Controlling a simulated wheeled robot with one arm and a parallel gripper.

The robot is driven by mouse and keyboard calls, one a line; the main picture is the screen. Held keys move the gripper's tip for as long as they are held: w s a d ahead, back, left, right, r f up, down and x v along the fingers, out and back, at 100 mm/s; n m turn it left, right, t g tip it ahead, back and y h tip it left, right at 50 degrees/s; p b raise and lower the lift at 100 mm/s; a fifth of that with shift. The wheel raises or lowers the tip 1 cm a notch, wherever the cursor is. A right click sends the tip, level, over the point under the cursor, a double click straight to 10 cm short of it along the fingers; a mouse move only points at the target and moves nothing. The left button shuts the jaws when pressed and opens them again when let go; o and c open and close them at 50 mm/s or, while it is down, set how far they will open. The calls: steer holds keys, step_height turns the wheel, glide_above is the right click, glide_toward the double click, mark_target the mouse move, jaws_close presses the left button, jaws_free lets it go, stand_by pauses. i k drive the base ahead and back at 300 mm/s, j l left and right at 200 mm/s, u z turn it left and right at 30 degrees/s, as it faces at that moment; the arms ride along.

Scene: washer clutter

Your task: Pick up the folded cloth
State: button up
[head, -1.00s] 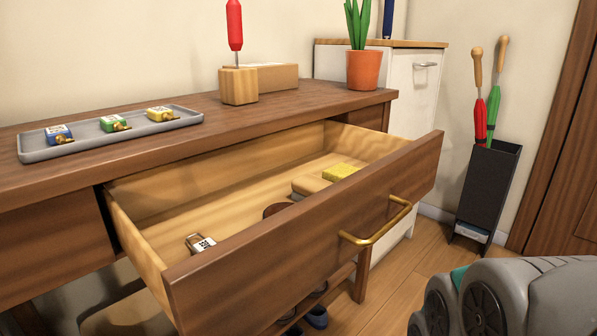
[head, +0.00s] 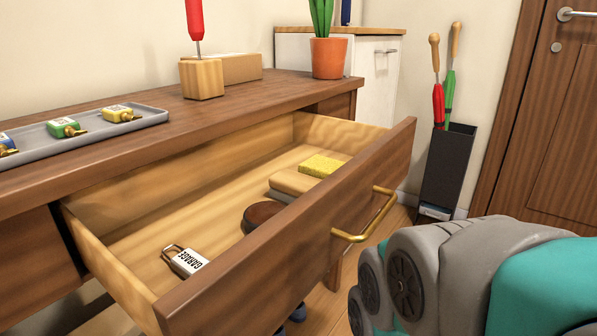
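The wooden drawer (head: 185,290) stands open under the desk top. A small yellow textured piece (head: 322,165), the only thing here that looks like it could be the folded cloth, lies at the drawer's right end. I cannot make out folds in it. It lies against or on a tan block with a grey underside (head: 293,183); I cannot tell which. My grey and teal arm fills the lower right, outside the drawer. My gripper is not in view.
A padlock labelled GARAGE (head: 186,261) and a brown round thing (head: 262,215) also lie in the drawer. The drawer front with its brass handle (head: 383,210) hides part of the inside.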

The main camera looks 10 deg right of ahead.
mark_target(318, 167)
steer(key=k+j+z, duration=0.1)
steer(key=k+j, duration=0.3)
steer(key=j, duration=0.25)
steer(key=k+j+z, duration=0.1)
steer(key=k+j, duration=0.35)
steer(key=j, duration=0.15)
steer(key=k+j+z, duration=0.1)
steer(key=k+j, duration=0.35)
steer(key=j, duration=0.1)
